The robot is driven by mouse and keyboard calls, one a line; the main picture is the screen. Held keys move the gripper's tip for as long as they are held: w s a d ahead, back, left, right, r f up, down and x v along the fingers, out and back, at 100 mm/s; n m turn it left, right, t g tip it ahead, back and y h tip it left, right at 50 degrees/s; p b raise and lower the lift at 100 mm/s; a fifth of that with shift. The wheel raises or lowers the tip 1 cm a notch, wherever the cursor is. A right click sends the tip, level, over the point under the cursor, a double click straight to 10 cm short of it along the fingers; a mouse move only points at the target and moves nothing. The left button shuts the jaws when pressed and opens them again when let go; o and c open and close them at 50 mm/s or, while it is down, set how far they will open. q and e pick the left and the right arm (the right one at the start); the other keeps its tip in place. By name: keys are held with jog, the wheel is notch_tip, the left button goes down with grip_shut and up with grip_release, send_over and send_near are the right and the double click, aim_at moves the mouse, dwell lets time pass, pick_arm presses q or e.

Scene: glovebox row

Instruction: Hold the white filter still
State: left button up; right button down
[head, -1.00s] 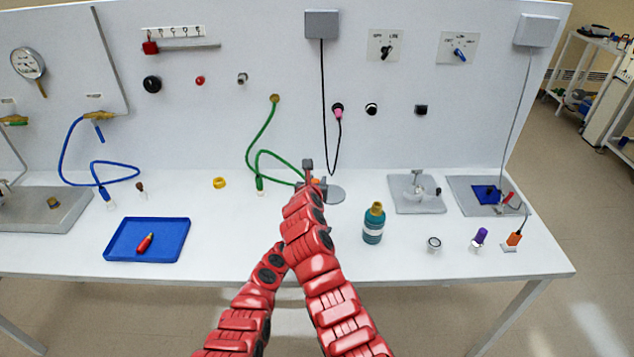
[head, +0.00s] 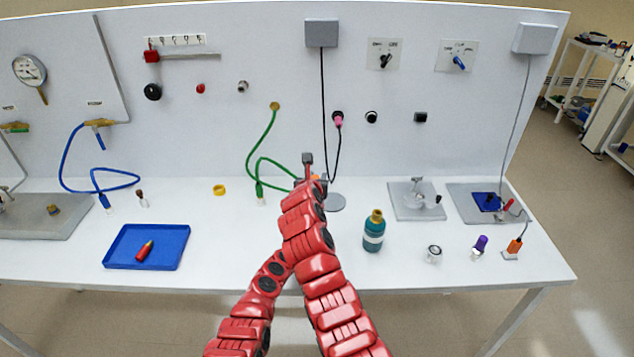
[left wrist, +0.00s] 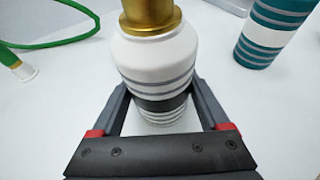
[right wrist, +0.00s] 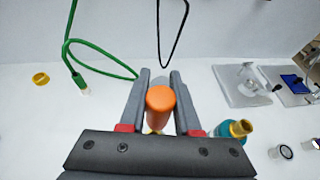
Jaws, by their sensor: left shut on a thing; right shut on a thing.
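The white filter (left wrist: 152,70) has grey and dark bands and a gold neck. In the left wrist view it stands between the fingers of my left gripper (left wrist: 158,92), which is shut on its lower part. Its top is cut off there. My right gripper (right wrist: 160,76) is shut on an orange, round-topped piece (right wrist: 160,99). A little yellow shows beneath that piece; I cannot tell how it joins the filter. In the head view my right gripper (head: 312,176) is mostly behind my arm, with a bit of orange showing. My left gripper and the filter are hidden there.
A teal bottle (head: 374,232) stands close on the right. A green hose (head: 253,160) hangs behind on the left. A blue tray (head: 118,254) holds a red piece (head: 145,250). Grey plates (head: 404,203) lie at the right. The table between tray and arms is clear.

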jog(key=shift+r, duration=0.55)
jog(key=shift+r, duration=0.1)
notch_tip(320, 180, up, 7)
dwell(0.6)
pick_arm(q)
jog(key=o, duration=1.5)
jog(key=shift+s, duration=0.1)
